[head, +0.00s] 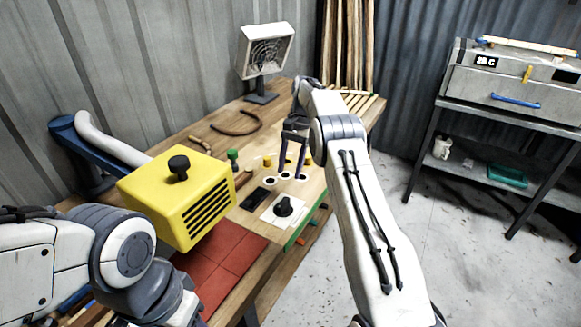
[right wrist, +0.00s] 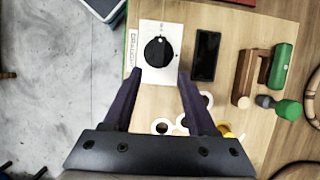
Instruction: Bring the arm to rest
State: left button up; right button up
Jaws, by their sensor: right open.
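My right gripper (head: 293,158) is open and empty, its two dark fingers pointing down over the workbench (head: 184,135). In the right wrist view its fingertips (right wrist: 161,75) spread on either side below a black knob (right wrist: 158,51) on a white plate. The same knob shows in the head view (head: 284,206) near the bench's front edge, apart from the fingers. White rings (right wrist: 163,126) lie under the fingers, partly hidden by them. My left arm enters at the lower left, and its gripper is out of view.
A yellow vented box (head: 178,196) stands between my arms. A black flat device (head: 255,199) lies beside the knob plate. A heater (head: 265,52), curved rattan (head: 238,124) and upright poles (head: 347,45) are at the back. A metal stand (head: 500,110) is right; floor between is free.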

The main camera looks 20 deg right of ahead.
dwell(0.4)
jog(key=s+a+r+n+t+h, duration=0.1)
jog(key=s+a+n+t+h, duration=0.25)
jog(key=s, duration=0.95)
jog(key=s+a+n+t, duration=0.2)
jog(key=s+a+n, duration=0.35)
jog(key=s, duration=0.75)
jog(key=s+a+r+n+g, duration=0.1)
jog(key=s+a+r+n, duration=0.2)
jog(key=s+a, duration=0.3)
jog(key=s+a+r+n+g+y, duration=0.1)
jog(key=s+a+r+n, duration=0.2)
jog(key=s+a+n, duration=0.2)
jog(key=s+a, duration=0.1)
jog(key=s, duration=0.1)
jog(key=shift+s+a+g, duration=0.15)
jog(key=shift+s+g, duration=0.2)
